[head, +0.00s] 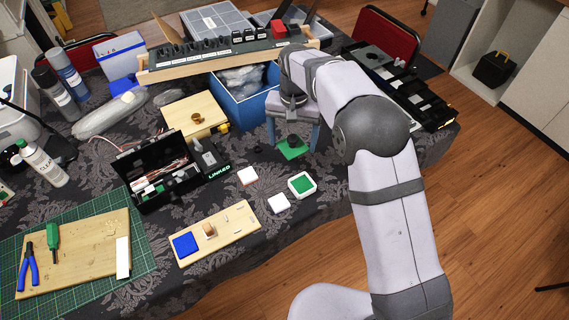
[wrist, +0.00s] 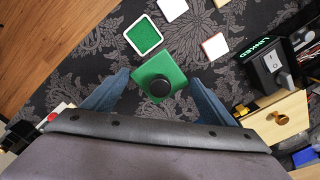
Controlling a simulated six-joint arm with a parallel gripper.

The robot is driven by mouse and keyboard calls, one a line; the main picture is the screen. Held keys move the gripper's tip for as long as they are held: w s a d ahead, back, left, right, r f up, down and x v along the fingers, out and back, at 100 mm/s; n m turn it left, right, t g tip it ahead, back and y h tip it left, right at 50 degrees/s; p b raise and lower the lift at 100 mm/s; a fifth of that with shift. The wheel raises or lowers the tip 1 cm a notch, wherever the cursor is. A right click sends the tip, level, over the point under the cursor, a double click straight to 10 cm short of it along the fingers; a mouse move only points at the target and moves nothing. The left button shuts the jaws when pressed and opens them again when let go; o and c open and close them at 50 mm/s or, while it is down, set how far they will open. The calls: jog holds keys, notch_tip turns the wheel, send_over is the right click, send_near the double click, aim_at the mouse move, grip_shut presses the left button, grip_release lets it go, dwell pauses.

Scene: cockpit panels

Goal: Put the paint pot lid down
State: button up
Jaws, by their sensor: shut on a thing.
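In the wrist view the lid (wrist: 150,70) lies between the two blue-grey fingers. My gripper (head: 293,146), also in the wrist view (wrist: 160,84), points down and is shut on the lid. The lid looks about level; its height over the cloth is hard to tell. The open paint pot (head: 302,186), white and square with green inside, stands on the dark cloth in front of the lid. It also shows in the wrist view (wrist: 144,35).
Two white square pieces (head: 278,203) (head: 248,176) lie left of the open pot. A wooden board with a blue square (head: 185,244) lies front left. A black toolbox (head: 150,172) and switch box (head: 204,155) stand left; a blue bin (head: 240,107) stands behind.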

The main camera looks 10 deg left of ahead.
jog(key=shift+w+a+f+b, duration=0.3)
jog(key=shift+w+a+b, duration=0.05)
jog(key=shift+w+a, duration=0.45)
jog(key=shift+w+a+f+b, duration=0.3)
jog(key=shift+w+a, duration=0.35)
jog(key=shift+a, duration=0.15)
jog(key=shift+f+p, duration=0.95)
jog(key=shift+f, duration=4)
jog(key=shift+f, duration=0.2)
jog(key=o, duration=1)
jog(key=shift+o, duration=0.2)
notch_tip(320, 180, up, 12)
jog(key=b, duration=0.2)
jog(key=shift+r, duration=0.2)
